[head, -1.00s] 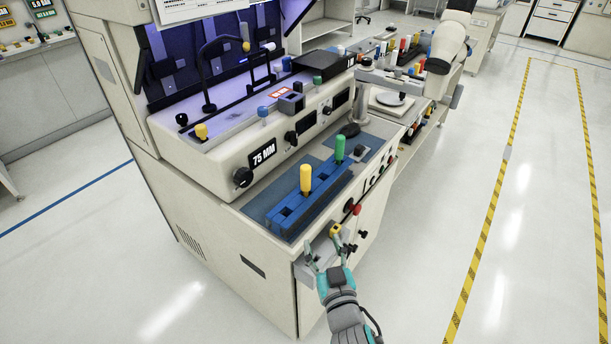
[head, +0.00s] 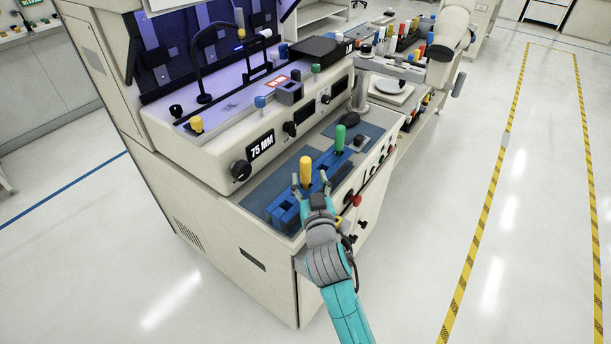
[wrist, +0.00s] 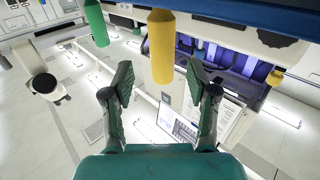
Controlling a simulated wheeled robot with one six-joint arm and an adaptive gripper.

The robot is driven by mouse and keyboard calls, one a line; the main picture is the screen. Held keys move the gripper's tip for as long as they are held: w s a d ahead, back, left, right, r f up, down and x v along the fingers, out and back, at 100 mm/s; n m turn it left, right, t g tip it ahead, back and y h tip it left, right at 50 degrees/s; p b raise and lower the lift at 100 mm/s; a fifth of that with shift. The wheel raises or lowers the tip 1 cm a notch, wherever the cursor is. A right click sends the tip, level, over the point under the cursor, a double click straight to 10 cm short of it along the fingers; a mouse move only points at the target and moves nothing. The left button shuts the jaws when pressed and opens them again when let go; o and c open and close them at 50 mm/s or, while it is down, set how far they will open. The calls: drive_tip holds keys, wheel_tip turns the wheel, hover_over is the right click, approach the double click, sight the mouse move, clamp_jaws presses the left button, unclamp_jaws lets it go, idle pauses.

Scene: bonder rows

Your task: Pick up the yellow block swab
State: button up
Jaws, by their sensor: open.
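The yellow block swab (head: 306,170) stands upright in the blue block (head: 283,212) on the bench's front ledge. A green swab (head: 340,138) stands in the same block, farther back. My gripper (head: 311,190) is at the front edge of the block, close to the yellow swab. In the wrist view my gripper (wrist: 160,95) is open, with its two fingers spread. The yellow swab (wrist: 162,48) shows between and beyond the fingertips there, and nothing is held. The green swab (wrist: 96,24) is to the left in that view. Whether a finger touches the yellow swab I cannot tell.
The bench's raised panel with knobs and a "75 MM" label (head: 262,147) rises behind the block. A red button (head: 355,201) and black knobs are on the front edge, right of my gripper. The floor (head: 430,200) to the right is clear.

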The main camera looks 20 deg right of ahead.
sight(306, 173)
drive_tip(key=shift+w+d+f, duration=0.1)
drive_tip(key=shift+w, duration=1.05)
drive_tip(key=shift+w+d+f, duration=0.1)
drive_tip(key=shift+w, duration=1.05)
clamp_jaws()
